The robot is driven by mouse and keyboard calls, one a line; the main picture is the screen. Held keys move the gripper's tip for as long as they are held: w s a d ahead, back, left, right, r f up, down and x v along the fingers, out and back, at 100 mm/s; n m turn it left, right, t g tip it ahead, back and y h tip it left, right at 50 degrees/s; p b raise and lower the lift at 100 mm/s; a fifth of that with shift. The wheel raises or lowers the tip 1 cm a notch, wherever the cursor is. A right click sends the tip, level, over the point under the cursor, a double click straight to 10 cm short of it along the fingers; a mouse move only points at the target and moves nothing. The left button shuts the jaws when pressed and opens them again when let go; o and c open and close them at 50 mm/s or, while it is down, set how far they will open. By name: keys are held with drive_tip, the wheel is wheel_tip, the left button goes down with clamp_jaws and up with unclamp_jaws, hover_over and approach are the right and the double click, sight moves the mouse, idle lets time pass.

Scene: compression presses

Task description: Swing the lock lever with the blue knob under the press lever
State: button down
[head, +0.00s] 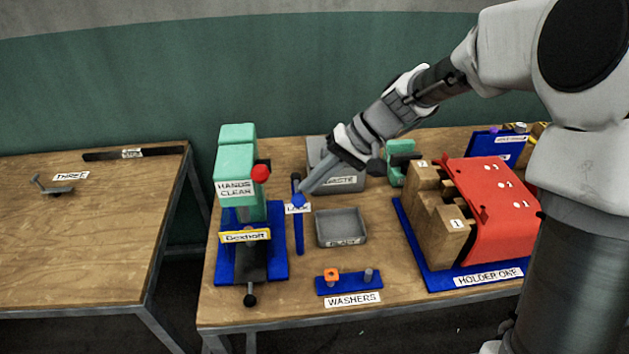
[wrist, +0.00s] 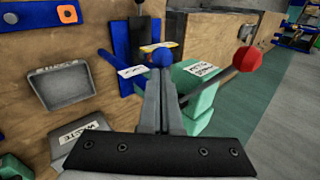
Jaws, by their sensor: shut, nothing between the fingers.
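The green press (head: 236,180) stands on a blue base at the left of the near table. Its press lever ends in a red knob (head: 260,173), which also shows at the right of the wrist view (wrist: 248,59). The blue knob (head: 298,200) of the lock lever is just right of the press, by the LOCK label (head: 297,209). My gripper (head: 301,190) is shut and empty, with its fingertips right at the blue knob. In the wrist view the blue knob (wrist: 162,57) shows just past the fingertips; I cannot tell whether they touch. The fingers hide part of the lock lever.
A grey tray (head: 341,240) and the WASHERS stand (head: 348,284) are right of the lock. The WASTE bin (head: 320,150) is behind, under my arm. A red-covered holder (head: 490,205) fills the right side. A second table (head: 80,240) stands left across a gap.

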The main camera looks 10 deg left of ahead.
sight(295, 194)
drive_tip(key=shift+s+a+f+m+t+b, duration=0.1)
drive_tip(key=shift+s+a+m+t+b, duration=0.1)
drive_tip(key=shift+m+t+b, duration=0.25)
drive_tip(key=a+m+t+b, duration=0.1)
drive_tip(key=m, duration=0.1)
drive_tip(key=s+a+m+t+b, duration=0.1)
drive_tip(key=m, duration=0.1)
drive_tip(key=m+t+b, duration=0.1)
drive_tip(key=m+t, duration=0.1)
drive_tip(key=shift+s+a+h+b, duration=0.25)
drive_tip(key=shift+a+h+b, duration=0.05)
drive_tip(key=shift+a, duration=0.1)
drive_tip(key=shift+a+r+m+t+h+p, duration=0.1)
drive_tip(key=shift+a+m+t+h+p, duration=0.15)
drive_tip(key=shift+m, duration=0.25)
drive_tip(key=shift+a+r+m+t+h+p, duration=0.1)
drive_tip(key=shift+m+t+p, duration=0.15)
drive_tip(key=shift+m, duration=0.2)
drive_tip(key=shift+w+a+f+m+t+h+p, duration=0.15)
drive_tip(key=shift+a+m+t+h+p, duration=0.1)
drive_tip(key=shift+a+m+p, duration=0.25)
drive_tip(key=shift+w+a+r+m+t+h+p, duration=0.1)
drive_tip(key=shift+a+m+t+p, duration=0.2)
drive_tip(key=shift+a+p, duration=0.3)
drive_tip(key=shift+w+a+f+m+t+h+p, duration=0.1)
drive_tip(key=shift+w+a+m+t+h+p, duration=0.1)
drive_tip(key=shift+a+m+p, duration=0.3)
drive_tip(key=shift+w, duration=0.1)
